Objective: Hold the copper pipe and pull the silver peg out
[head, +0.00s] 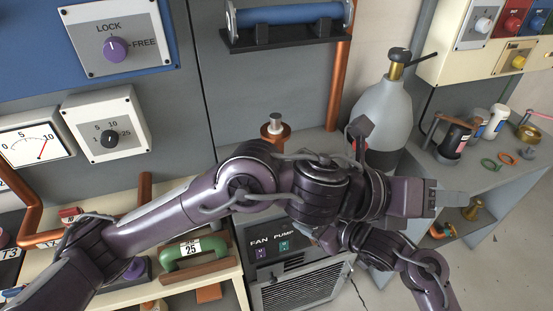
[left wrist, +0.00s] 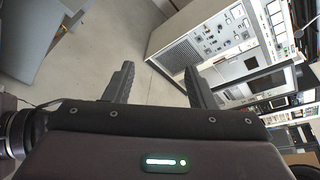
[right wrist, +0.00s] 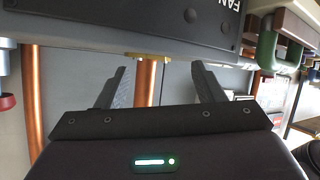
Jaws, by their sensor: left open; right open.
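The silver peg (head: 275,119) stands upright in the top of a short copper pipe (head: 275,133) with a flared collar, beside the grey cabinet. My left arm crosses in front, just below it. My left gripper (head: 461,199) is open and empty, off to the right of the pipe; in the left wrist view its fingers (left wrist: 160,80) face open floor. My right gripper is hidden behind my arms in the head view. In the right wrist view it is open (right wrist: 158,75), with a copper pipe (right wrist: 148,88) and brass collar (right wrist: 150,57) seen between its fingers; contact cannot be told.
A grey bottle (head: 385,110) with a brass neck stands right of the pipe. A tall copper pipe (head: 339,85) runs behind. A green handle (head: 194,251) and the FAN PUMP panel (head: 280,247) lie below. A shelf (head: 480,180) at right holds small parts.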

